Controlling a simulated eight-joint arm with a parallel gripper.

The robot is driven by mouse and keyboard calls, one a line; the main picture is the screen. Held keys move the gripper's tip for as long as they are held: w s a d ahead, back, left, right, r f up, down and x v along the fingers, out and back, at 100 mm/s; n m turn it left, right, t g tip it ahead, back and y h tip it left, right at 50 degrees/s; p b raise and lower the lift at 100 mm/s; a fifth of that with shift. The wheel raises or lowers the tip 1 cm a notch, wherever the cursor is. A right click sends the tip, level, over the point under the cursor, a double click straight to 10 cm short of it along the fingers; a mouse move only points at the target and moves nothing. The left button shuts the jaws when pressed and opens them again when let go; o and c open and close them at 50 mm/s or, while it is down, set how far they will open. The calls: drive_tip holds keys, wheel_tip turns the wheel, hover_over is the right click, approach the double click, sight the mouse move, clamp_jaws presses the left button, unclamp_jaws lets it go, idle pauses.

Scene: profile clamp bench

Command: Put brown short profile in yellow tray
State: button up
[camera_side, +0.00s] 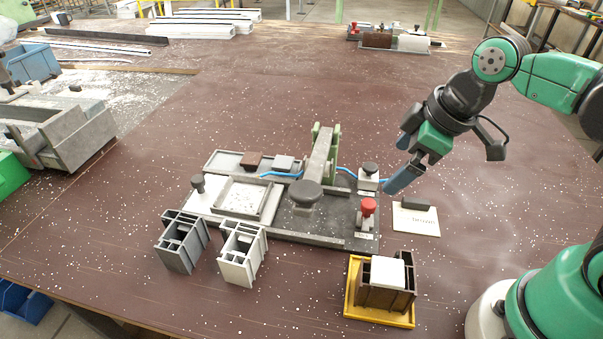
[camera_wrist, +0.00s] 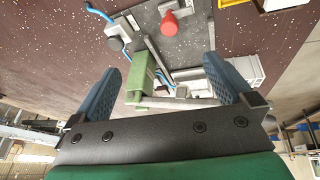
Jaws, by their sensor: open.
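The brown short profile (camera_side: 372,295) stands upright in the yellow tray (camera_side: 350,309) at the front right of the bench in the side view. A white piece sits at its top; I cannot tell whether it is inside or in front. A yellow edge, likely the tray (camera_wrist: 232,3), shows at the top of the wrist view. My gripper (camera_side: 393,165) is above the bench, behind and apart from the tray. Its blue fingers are spread with nothing between them, as the wrist view (camera_wrist: 162,66) also shows.
A white card (camera_side: 416,220) lies right.

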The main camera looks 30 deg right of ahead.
drive_tip(key=m+t, duration=0.1)
drive_tip(key=m, duration=0.1)
drive_tip(key=w+d+m+t, duration=0.1)
drive_tip(key=m, duration=0.1)
drive_tip(key=d+m+h, duration=0.1)
drive_tip(key=m, duration=0.2)
drive_tip(key=shift+w+r+t, duration=0.25)
drive_tip(key=shift+r+t, duration=0.05)
drive_tip(key=shift+t, duration=0.1)
